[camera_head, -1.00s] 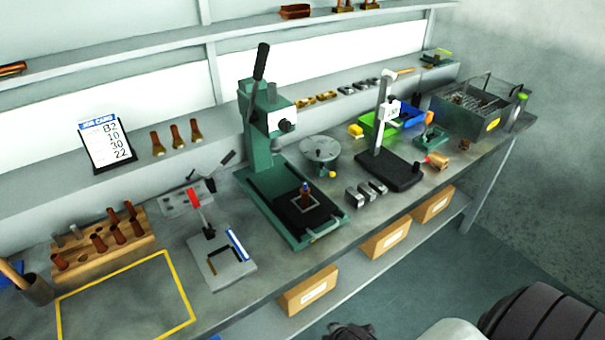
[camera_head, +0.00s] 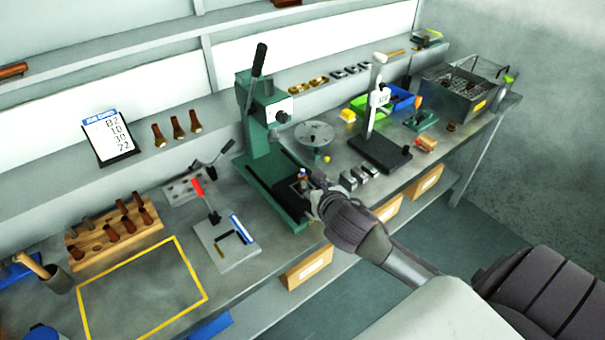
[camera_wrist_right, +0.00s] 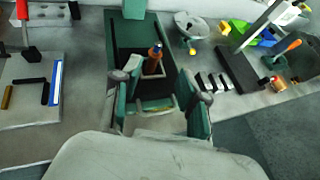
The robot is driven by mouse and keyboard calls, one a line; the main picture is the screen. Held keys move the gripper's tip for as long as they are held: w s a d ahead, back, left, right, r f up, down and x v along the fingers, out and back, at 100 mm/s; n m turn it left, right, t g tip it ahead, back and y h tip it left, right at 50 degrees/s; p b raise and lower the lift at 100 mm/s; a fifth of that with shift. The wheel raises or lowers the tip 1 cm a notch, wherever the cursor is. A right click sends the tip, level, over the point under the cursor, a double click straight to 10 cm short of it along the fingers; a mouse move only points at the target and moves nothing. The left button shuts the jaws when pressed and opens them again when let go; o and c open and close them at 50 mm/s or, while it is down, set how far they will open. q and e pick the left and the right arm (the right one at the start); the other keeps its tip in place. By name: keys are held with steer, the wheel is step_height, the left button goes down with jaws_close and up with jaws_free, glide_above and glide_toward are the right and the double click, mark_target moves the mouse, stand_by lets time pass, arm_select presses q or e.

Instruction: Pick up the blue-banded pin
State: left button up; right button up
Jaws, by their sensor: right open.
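The blue-banded pin (camera_head: 302,175) is a small copper-brown pin with a blue band. It stands upright on the dark base plate of the green press (camera_head: 262,150), and my right gripper partly covers that spot in the head view. In the right wrist view the pin (camera_wrist_right: 155,56) stands within a pale square on the plate. My right gripper (camera_head: 311,193) is open at the front edge of the press. In the wrist view its two green fingers (camera_wrist_right: 160,103) are spread, with the pin beyond them, roughly centred and not between the tips. My left gripper is not in view.
A small red-handled fixture (camera_head: 225,243) stands left of the press, with a wooden pin rack (camera_head: 115,232) further left. Grey blocks (camera_head: 360,177) and a height gauge (camera_head: 380,152) stand to the right. A round plate (camera_head: 314,133) lies behind. The yellow-outlined area (camera_head: 140,295) is bare.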

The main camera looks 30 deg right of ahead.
mark_target(303, 171)
steer(key=p+x, duration=0.1)
steer(key=x, duration=0.7)
steer(key=shift+w+d+p, duration=0.15)
steer(key=shift+w+p, duration=0.35)
steer(key=shift+w, duration=0.05)
steer(key=p+x, duration=0.1)
steer(key=x, duration=0.2)
steer(key=shift+w+f, duration=0.15)
steer(key=shift+w, duration=0.1)
steer(key=shift+w+f, duration=0.25)
steer(key=shift+w, duration=0.1)
steer(key=shift+s, duration=0.1)
steer(key=shift+c, duration=1.1)
jaws_close()
